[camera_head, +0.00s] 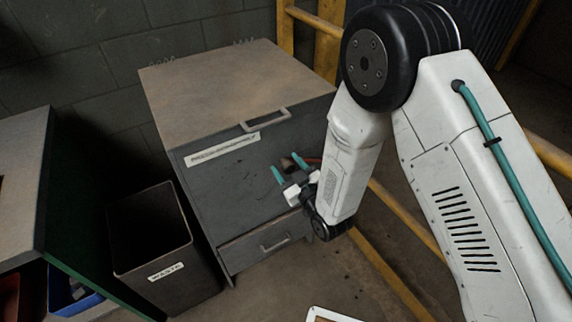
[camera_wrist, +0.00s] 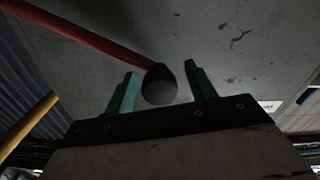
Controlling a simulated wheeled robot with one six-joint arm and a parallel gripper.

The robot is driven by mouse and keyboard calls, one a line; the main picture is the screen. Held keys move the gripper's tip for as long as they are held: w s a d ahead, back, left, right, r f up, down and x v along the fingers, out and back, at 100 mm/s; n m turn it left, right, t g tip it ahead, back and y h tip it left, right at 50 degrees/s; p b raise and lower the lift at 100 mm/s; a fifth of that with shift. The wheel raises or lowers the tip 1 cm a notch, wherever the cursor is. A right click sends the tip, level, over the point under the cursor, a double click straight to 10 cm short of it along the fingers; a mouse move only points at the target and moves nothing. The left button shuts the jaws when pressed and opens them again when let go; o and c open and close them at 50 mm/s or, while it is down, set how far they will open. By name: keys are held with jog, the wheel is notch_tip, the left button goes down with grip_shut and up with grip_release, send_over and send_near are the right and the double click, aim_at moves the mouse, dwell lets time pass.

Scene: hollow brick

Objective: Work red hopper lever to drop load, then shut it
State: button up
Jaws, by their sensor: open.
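The grey hopper cabinet (camera_head: 235,180) stands in the middle of the head view, with a labelled front and a drawer-like panel at its foot. The red lever (camera_wrist: 90,36) shows in the wrist view as a slanting rod ending in a dark round knob (camera_wrist: 160,84). In the head view only a small piece of the red lever (camera_head: 313,159) shows beside my arm. My gripper (camera_head: 289,168) is open at the cabinet's front right. In the wrist view its teal fingers (camera_wrist: 160,80) stand on either side of the knob, apart from it as far as I can tell.
A black waste bin (camera_head: 185,250) stands left of the cabinet. A bench (camera_head: 25,150) with a blue bin (camera_head: 68,290) below is at the far left. Yellow rails (camera_head: 390,270) run along the right. Some floor is clear before the cabinet.

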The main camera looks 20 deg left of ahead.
jog(key=shift+w+a, duration=0.3)
jog(key=shift+a, duration=0.05)
grip_shut()
jog(key=shift+s, duration=0.1)
jog(key=shift+f, duration=0.1)
